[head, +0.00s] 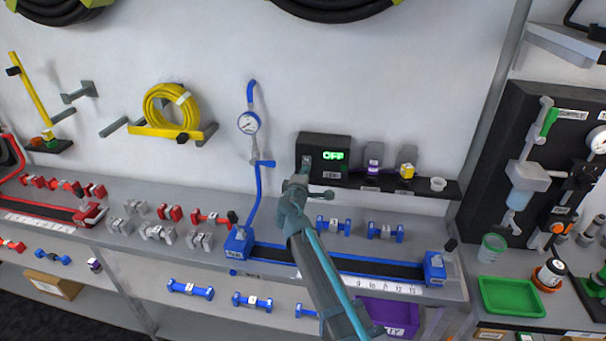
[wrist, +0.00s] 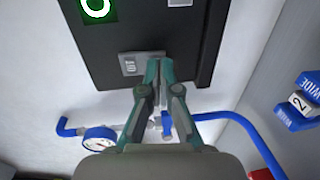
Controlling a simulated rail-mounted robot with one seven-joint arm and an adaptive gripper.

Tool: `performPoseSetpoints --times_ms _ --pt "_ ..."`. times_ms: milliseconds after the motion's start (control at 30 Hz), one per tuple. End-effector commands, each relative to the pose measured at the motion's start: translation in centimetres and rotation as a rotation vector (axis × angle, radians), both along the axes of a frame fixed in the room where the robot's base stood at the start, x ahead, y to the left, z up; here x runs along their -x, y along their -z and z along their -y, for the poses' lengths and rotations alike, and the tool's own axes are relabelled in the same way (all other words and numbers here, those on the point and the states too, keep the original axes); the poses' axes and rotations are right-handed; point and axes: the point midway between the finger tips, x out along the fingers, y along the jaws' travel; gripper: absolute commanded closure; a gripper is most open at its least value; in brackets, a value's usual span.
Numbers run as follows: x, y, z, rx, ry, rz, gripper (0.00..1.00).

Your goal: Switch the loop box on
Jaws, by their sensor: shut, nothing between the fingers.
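The loop box is a black box (head: 340,143) on the wall shelf. Its display (head: 333,155) reads OFF in green. In the wrist view the black box (wrist: 185,25) fills the top, with part of a green character (wrist: 97,8) at the upper left. A small silver switch plate (wrist: 130,64) with a label sits on its face. My gripper (head: 304,174) is in front of the box's lower left. In the wrist view my gripper (wrist: 160,62) has its teal fingers together, with tips over the plate's right side. They partly hide the plate, and I cannot tell whether they touch it.
Blue fittings and a blue-ended rail (head: 340,262) lie on the bench below.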

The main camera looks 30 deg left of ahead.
Motion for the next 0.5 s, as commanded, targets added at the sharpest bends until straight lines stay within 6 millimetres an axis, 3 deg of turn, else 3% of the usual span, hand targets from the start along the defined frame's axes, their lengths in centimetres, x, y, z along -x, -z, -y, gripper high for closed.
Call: performPoseSetpoints --times_ms 500 --pt "-0.23 0.43 -0.09 -0.003 0.000 0.008 1.00"
